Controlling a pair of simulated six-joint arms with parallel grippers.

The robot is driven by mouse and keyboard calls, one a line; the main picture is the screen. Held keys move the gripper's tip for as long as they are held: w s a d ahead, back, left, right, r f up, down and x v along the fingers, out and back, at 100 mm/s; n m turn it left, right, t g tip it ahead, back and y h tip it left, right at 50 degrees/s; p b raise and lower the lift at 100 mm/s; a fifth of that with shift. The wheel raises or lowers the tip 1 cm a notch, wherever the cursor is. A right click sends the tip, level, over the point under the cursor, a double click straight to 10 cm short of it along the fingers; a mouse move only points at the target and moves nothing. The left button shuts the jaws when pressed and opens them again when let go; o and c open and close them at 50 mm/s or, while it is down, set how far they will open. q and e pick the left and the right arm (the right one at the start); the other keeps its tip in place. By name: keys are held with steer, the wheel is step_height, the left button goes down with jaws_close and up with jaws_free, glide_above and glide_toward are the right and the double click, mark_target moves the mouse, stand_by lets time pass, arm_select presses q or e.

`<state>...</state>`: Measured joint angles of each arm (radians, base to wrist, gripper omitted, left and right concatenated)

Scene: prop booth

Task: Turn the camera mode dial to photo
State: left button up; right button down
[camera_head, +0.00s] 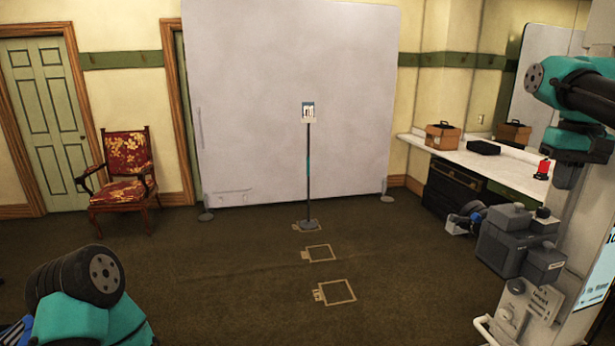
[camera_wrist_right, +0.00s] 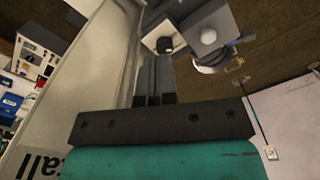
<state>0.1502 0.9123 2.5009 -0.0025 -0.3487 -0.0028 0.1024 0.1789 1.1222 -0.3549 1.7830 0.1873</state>
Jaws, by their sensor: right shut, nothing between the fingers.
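A bulky grey camera (camera_head: 508,245) stands at the right of the head view, on a pale stand with a small label. Its grey parts show at the top of the right wrist view (camera_wrist_right: 222,28). A dark round knob (camera_wrist_right: 165,45) is on it; I cannot tell whether this is the mode dial, and no mode marks are readable. My right gripper (camera_wrist_right: 155,70) is shut and empty, its slim dark fingers pointing towards the knob; I cannot tell whether they touch it. In the head view my right arm hangs above the camera. My left gripper is out of view.
A pale panel (camera_head: 360,110) stands at the back with a thin post and card (camera_head: 308,113) in front. A white counter (camera_head: 478,160) with boxes runs along the right wall. A red chair (camera_head: 128,165) stands left. The middle floor is mostly clear, with taped squares.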

mark_target(545, 224)
steer(key=shift+d+r, duration=0.15)
steer(key=shift+w+f, duration=0.1)
steer(key=shift+f, duration=3.65)
steer(key=shift+w+a, duration=0.1)
steer(key=shift+a, duration=0.4)
steer(key=shift+s+a, duration=0.2)
steer(key=shift+s, duration=0.05)
steer(key=shift+w, duration=0.1)
